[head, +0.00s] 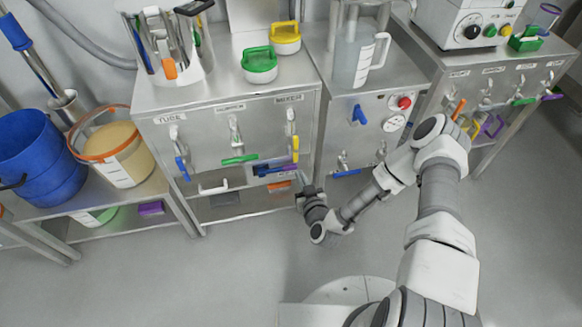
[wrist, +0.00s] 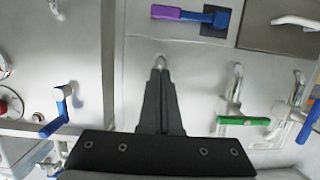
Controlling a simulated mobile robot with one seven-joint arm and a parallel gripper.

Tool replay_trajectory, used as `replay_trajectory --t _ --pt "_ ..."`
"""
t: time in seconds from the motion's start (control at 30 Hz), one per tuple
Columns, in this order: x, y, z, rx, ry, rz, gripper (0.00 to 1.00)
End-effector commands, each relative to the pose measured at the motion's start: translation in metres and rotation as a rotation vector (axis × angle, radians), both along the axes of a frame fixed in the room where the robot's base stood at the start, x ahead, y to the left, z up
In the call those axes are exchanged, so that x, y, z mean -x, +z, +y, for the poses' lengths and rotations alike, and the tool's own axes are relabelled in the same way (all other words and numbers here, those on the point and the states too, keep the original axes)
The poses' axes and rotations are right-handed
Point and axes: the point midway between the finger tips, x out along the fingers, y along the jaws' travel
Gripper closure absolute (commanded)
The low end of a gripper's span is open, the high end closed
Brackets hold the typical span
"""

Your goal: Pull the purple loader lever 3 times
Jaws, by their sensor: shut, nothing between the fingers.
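A lever with a purple grip (wrist: 168,12) and a blue arm (wrist: 214,18) shows at the top of the wrist view, beside a dark square recess. In the head view a blue and purple lever (head: 272,169) shows low on the left cabinet's front, partly crowded by other handles. I cannot read a loader label on it. My gripper (wrist: 160,68) is shut and empty, pointing at the cabinet front, apart from the purple grip in the wrist picture. In the head view my gripper (head: 304,189) is just right of and below that lever.
A green handle (wrist: 243,120) and a blue-handled valve (wrist: 58,112) flank my gripper in the wrist view. A yellow handle (head: 295,149) hangs above the lever. Other purple handles (head: 492,126) are on the right bench. The floor in front is clear.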

Motion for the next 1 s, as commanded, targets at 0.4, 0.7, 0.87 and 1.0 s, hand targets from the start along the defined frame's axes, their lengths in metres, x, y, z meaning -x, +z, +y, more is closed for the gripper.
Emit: replay_trajectory --t 0.4,0.7,0.87,1.0 --pt "0.005 -0.008 0.000 -0.013 -0.028 -0.012 1.00" --pt "-0.007 -0.012 0.003 -0.013 -0.028 -0.014 1.00" --pt "-0.035 -0.021 0.011 -0.014 -0.030 -0.016 1.00" --pt "-0.064 -0.029 0.019 -0.015 -0.029 -0.014 1.00"
